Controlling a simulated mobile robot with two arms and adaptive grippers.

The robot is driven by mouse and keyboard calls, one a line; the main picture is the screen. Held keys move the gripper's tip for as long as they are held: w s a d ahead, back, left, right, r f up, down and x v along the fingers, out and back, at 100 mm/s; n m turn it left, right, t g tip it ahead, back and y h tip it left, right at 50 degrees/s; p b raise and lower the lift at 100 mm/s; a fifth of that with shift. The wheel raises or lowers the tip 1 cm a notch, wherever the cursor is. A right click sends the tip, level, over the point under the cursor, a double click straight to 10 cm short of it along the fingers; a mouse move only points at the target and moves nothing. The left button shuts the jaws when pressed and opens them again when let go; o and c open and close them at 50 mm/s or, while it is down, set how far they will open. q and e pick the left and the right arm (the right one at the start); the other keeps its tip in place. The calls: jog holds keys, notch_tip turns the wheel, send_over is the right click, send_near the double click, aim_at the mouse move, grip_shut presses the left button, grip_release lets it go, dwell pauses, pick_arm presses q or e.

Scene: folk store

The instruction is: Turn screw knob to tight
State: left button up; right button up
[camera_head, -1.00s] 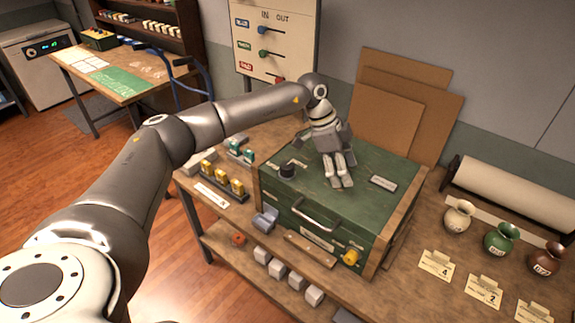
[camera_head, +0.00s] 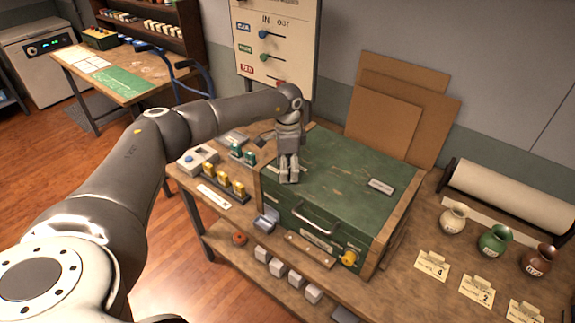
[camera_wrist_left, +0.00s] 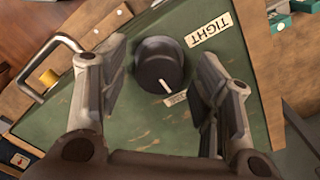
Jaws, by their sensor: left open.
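The dark screw knob (camera_wrist_left: 160,66) sits on the green top of the box (camera_head: 335,180). In the left wrist view its white pointer line aims at a small label (camera_wrist_left: 176,98), whose text I cannot read, and not at the larger TIGHT label (camera_wrist_left: 209,31). My left gripper (camera_head: 288,181) is over the left part of the box top, pointing down, and hides the knob in the head view. In the left wrist view the open fingers (camera_wrist_left: 160,90) stand on either side of the knob, with gaps between. My right gripper is not in view.
A metal handle (camera_head: 315,219) and a yellow knob (camera_head: 349,258) are on the box front. Yellow blocks (camera_head: 223,182) stand left of the box. Several vases, including a green one (camera_head: 492,239), stand to the right. Cardboard sheets (camera_head: 385,120) lean behind.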

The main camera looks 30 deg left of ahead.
pick_arm(q)
jog(key=shift+f, duration=0.55)
jog(key=c, duration=1)
